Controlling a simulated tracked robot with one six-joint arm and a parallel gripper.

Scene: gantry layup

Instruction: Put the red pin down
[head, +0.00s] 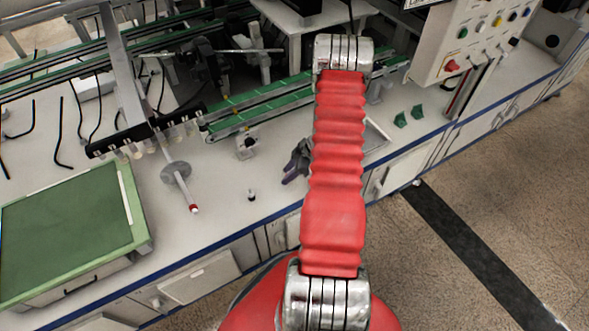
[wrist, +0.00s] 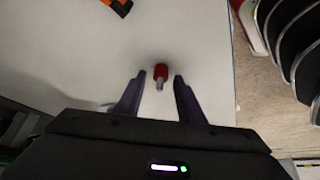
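The red pin (wrist: 160,71) shows in the wrist view, with a red head and a short metal end pointing toward my gripper. It appears to be on the pale worktop, just ahead of and between the fingertips. My gripper (wrist: 160,77) has two dark purple fingers spread apart, with a visible gap on each side of the pin. In the head view my gripper (head: 297,162) is low over the bench, partly hidden by my red arm. I cannot make out the pin there.
An orange and black object (wrist: 118,5) lies at the wrist view's top. In the head view are a green-topped box (head: 68,225), a rod on a grey disc (head: 176,172), a small dark peg (head: 251,195) and green pieces (head: 401,119). The bench's blue front edge is close.

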